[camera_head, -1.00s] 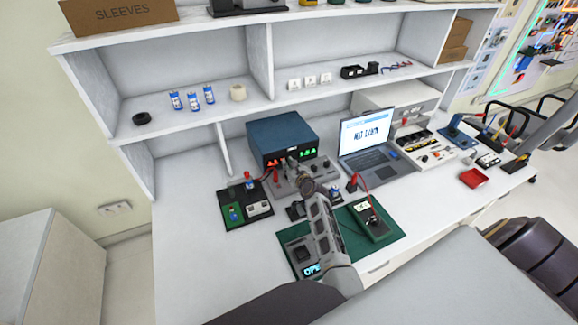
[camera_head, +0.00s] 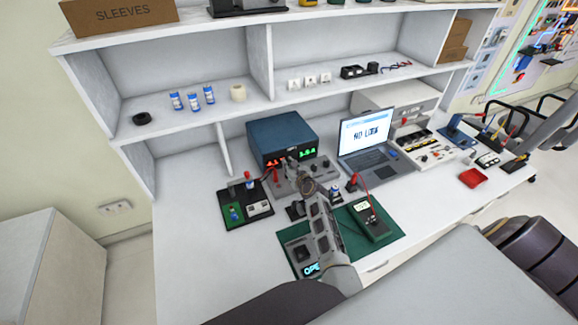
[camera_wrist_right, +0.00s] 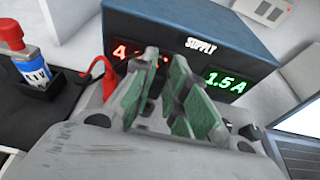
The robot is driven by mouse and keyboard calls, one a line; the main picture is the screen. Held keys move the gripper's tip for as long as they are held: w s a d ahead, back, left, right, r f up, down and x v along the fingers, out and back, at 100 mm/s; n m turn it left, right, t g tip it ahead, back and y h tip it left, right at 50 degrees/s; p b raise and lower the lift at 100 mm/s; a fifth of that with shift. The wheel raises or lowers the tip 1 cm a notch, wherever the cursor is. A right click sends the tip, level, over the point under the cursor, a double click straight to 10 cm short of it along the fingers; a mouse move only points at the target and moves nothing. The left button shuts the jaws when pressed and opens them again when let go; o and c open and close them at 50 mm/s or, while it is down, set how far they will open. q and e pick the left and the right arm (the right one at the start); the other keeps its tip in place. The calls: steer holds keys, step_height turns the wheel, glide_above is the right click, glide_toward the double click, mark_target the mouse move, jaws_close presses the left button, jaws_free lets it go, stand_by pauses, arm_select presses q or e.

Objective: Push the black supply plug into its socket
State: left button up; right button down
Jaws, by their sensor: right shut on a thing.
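The blue power supply (camera_head: 283,138) stands at the back of the desk, with red and green digits lit. It fills the top of the right wrist view (camera_wrist_right: 220,42). My right gripper (camera_head: 291,163) is in front of the supply's face. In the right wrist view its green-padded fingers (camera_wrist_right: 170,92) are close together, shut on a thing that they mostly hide. I take it to be the black supply plug, but cannot make out its shape or whether it touches the socket. A red plug (camera_wrist_right: 110,77) with a red lead is left of the fingers. The black socket is hidden. My left gripper is out of view.
A dark board (camera_head: 246,205) with a blue-and-white cell (camera_wrist_right: 34,70) stands left of the gripper. A green mat (camera_head: 385,244) with a meter (camera_head: 371,222) lies to the right. An open laptop (camera_head: 367,140) stands beside the supply. The desk's left part is clear.

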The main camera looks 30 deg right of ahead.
steer(key=shift+f+b, duration=1)
steer(key=shift+f, duration=0.3)
stand_by(0.6)
steer(key=c, duration=1.3)
jaws_free()
steer(key=shift+c, duration=0.2)
steer(key=shift+r, duration=0.1)
steer(key=shift+r+p, duration=1)
steer(key=shift+r, duration=0.25)
steer(key=shift+f+b, duration=0.15)
steer(key=shift+b, duration=0.7)
step_height(320, 180, up, 6)
steer(key=p, duration=0.3)
